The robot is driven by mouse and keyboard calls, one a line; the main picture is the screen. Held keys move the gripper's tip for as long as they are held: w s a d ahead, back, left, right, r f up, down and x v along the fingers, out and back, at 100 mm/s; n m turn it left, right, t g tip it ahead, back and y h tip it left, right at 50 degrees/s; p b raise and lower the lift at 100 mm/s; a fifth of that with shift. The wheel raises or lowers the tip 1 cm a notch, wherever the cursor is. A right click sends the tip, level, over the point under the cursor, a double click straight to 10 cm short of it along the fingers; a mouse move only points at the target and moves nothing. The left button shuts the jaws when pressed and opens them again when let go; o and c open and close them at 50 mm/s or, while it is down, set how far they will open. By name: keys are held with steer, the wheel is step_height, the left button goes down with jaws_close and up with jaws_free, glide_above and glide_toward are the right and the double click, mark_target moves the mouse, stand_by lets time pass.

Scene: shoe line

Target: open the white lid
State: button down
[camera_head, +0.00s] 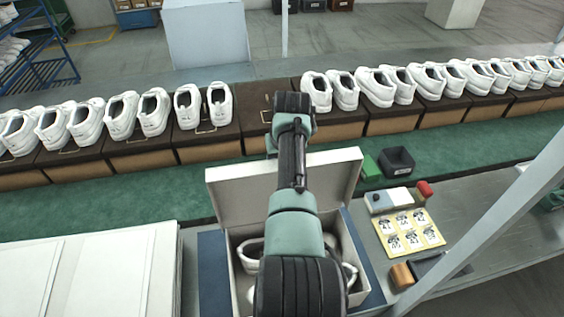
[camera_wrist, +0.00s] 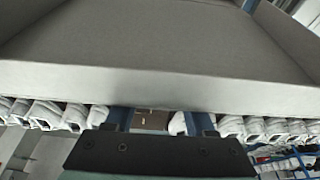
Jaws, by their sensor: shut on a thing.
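The white lid (camera_head: 240,190) stands raised and tilted at the back of an open shoe box (camera_head: 236,285). My arm reaches over the lid in the head view and hides its middle; my gripper is hidden there. In the wrist view the lid (camera_wrist: 160,85) fills the upper part, with its pale rim running across. My gripper (camera_wrist: 160,112) has its two blue fingers apart at that rim, shut on the lid's edge. White shoes (camera_head: 250,252) lie in the box, partly hidden by my arm.
Behind the box, white shoes (camera_head: 122,113) stand in a row on brown boxes. White panels (camera_head: 70,275) lie at left. At right are a black bin (camera_head: 398,162), a yellow sticker sheet (camera_head: 408,232), a red item (camera_head: 424,190) and a slanted grey post (camera_head: 500,215).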

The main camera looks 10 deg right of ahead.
steer(key=shift+f, duration=0.35)
steer(key=shift+c, duration=2.4)
jaws_free()
steer(key=shift+o, duration=1.2)
steer(key=shift+w, duration=0.1)
steer(key=b+v, duration=0.2)
steer(key=v, duration=1.1)
steer(key=shift+w, duration=0.1)
steer(key=shift+r, duration=0.1)
